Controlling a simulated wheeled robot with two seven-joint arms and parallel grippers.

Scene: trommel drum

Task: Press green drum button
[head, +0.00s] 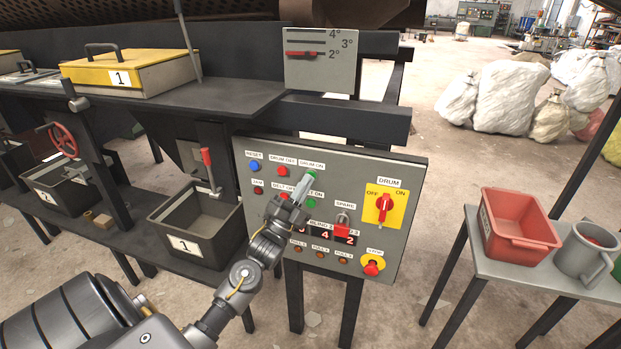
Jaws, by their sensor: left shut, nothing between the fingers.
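The grey control panel (400,168) stands in the middle of the head view. The green drum button (312,176), under the "DRUM ON" label, is partly hidden by my left gripper. My left gripper (308,181) is shut and empty, with its fingertips at that button; I cannot tell whether they touch it. A red button (283,171) under "DRUM OFF" and a blue one (254,166) under "RESET" are to its left. A second green button (311,203) is just below. The red drum switch (382,204) on its yellow plate is to the right. My right gripper is not in view.
A grey bin (195,252) marked 1 stands left of the panel, with a red-handled lever (207,165) above it. A side table (481,263) with a red crate (518,223) and a grey mug (587,255) is at right. White sacks (510,97) lie behind.

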